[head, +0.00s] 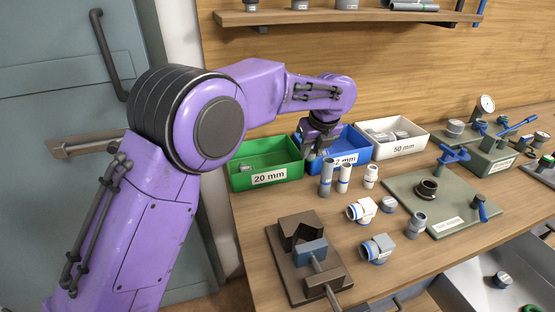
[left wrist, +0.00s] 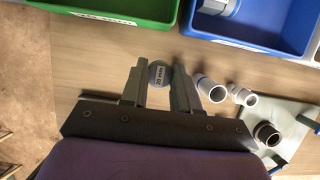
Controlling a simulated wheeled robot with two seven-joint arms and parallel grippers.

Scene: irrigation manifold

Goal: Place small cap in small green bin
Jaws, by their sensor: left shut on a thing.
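The small cap (left wrist: 158,75) is a grey round piece with a "20 mm" label, held between the two fingers of my left gripper (left wrist: 159,88) in the left wrist view. In the head view my left gripper (head: 316,152) is above the bench, at the gap between the green and blue bins, and the cap cannot be made out there. The small green bin (head: 241,183), marked "20 mm", stands at the back left of the bench with a grey piece inside. Its front wall also shows at the top of the left wrist view (left wrist: 150,17). My right gripper is not in view.
A blue bin (head: 361,143) and a white "50 mm" bin (head: 418,148) stand to the right of the green one. Upright pipe pieces (head: 326,178), a dark vise (head: 301,264) and a green plate (head: 450,207) with fittings occupy the bench. A shelf (head: 340,17) hangs above.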

